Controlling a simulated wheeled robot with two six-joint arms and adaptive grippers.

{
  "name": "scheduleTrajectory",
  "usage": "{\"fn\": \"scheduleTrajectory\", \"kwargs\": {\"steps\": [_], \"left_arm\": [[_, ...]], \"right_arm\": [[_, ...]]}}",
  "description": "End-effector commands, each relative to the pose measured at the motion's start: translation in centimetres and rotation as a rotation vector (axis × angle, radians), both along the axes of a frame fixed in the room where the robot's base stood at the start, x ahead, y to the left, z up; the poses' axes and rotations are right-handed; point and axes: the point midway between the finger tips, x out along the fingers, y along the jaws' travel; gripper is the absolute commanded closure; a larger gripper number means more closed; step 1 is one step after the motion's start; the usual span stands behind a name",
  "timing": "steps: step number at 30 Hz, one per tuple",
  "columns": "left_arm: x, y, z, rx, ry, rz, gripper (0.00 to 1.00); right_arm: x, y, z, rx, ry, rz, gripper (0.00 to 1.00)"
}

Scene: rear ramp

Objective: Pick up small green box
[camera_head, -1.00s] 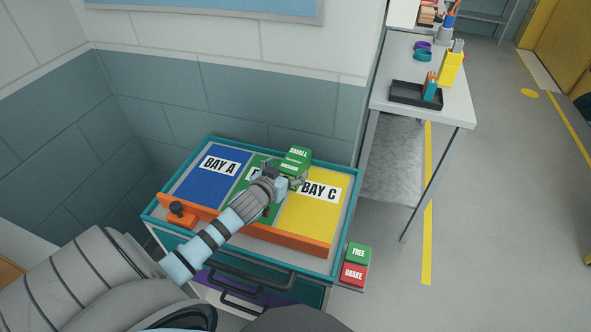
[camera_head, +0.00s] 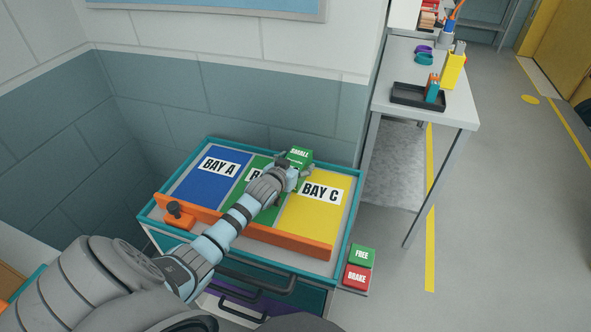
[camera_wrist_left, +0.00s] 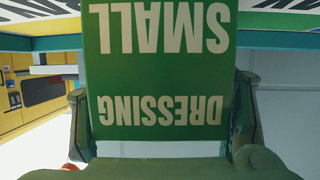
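The small green box (camera_head: 299,155) stands on the cart top, at the far edge between the green and yellow bays. In the left wrist view its label (camera_wrist_left: 160,70) reads SMALL DRESSING upside down and fills the middle. My left gripper (camera_head: 293,173) is at the box's near side and hides its lower part. In the wrist view one finger (camera_wrist_left: 82,120) is on the left of the box and the other (camera_wrist_left: 246,110) on the right, very close to its sides. The fingers look spread around the box; firm contact is not clear. My right gripper is not in view.
The cart top has a blue BAY A (camera_head: 212,178), a yellow BAY C (camera_head: 312,215), an orange front bar (camera_head: 270,236) and a teal rim. FREE and BRAKE buttons (camera_head: 358,265) are at its right. A wall stands behind. A table (camera_head: 450,110) with a black tray stands at right.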

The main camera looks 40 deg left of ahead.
Motion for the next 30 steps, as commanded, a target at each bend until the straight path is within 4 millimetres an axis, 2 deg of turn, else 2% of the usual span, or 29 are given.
{"fn": "scheduleTrajectory", "kwargs": {"steps": [1,6,14,19,23,26,30], "left_arm": [[0.0,0.0,0.0,0.0,0.0,0.0,0.46],[0.0,0.0,0.0,0.0,0.0,0.0,0.73],[0.0,0.0,0.1,0.0,-0.002,0.0,0.73],[0.0,0.0,1.4,0.002,-0.003,0.0,0.73],[0.1,0.0,4.1,0.003,-0.005,-0.002,0.73],[0.1,0.0,7.3,0.003,-0.006,-0.002,0.73],[0.0,0.0,12.6,0.005,-0.007,-0.002,0.73]], "right_arm": [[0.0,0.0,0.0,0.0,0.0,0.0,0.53],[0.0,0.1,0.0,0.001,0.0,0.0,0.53],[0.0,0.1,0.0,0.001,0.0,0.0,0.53],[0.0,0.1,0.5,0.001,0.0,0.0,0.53],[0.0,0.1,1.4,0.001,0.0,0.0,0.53],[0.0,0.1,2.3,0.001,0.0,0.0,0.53],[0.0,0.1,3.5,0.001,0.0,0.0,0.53]]}}
